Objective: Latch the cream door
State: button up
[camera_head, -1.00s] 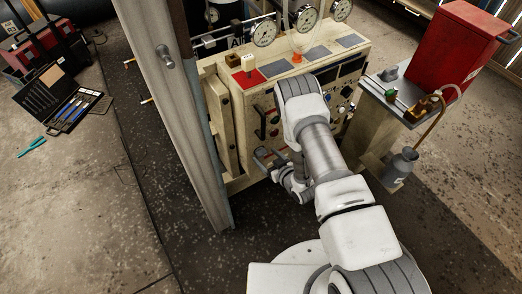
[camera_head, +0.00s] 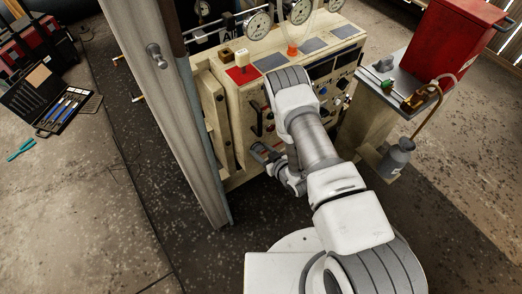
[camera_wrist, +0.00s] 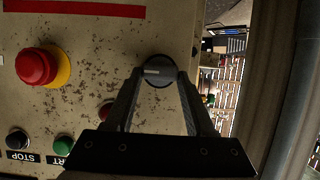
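The cream cabinet (camera_head: 236,112) stands upper centre in the head view, with a narrow cream door-like panel (camera_head: 212,118) at its left side. How far that panel stands open is unclear. My gripper (camera_head: 260,152) is low in front of the cabinet, partly hidden by my arm. In the wrist view, a round dark knob (camera_wrist: 158,71) with a pale pointer line sits on a speckled cream face (camera_wrist: 95,85). My gripper (camera_wrist: 158,78) is open, one finger on each side of the knob. I cannot tell whether the fingers touch it.
The wrist view also shows a red emergency button (camera_wrist: 36,67), a green START button (camera_wrist: 64,145) and a black STOP button (camera_wrist: 17,139). A grey post (camera_head: 172,100) stands close at the left. A side table (camera_head: 375,88) bears a red box (camera_head: 450,45).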

grip_shut()
jog(key=shift+n, duration=0.3)
jog(key=n+h+b, duration=0.1)
jog(key=n+t+h+b, duration=0.1)
jog(key=n, duration=0.1)
jog(key=shift+s+a+f+t, duration=0.2)
jog(key=shift+a+t, duration=0.1)
jog(key=shift+a, duration=0.05)
jog(key=n+t+b, duration=0.1)
jog(key=n+h+b, duration=0.1)
jog(key=n, duration=0.1)
jog(key=shift+s+a+f+n+t, duration=0.1)
jog(key=shift+a+f+n+t, duration=0.1)
jog(key=shift+n+t, duration=0.15)
jog(key=shift+a+f+n+t+h+b, duration=0.15)
jog(key=shift+n+t+b, duration=0.65)
jog(key=shift+n+b, duration=0.75)
jog(key=shift+d+f+n+t+h+b, duration=0.15)
jog(key=shift+n+t+b, duration=0.6)
jog(key=shift+n+b, duration=0.7)
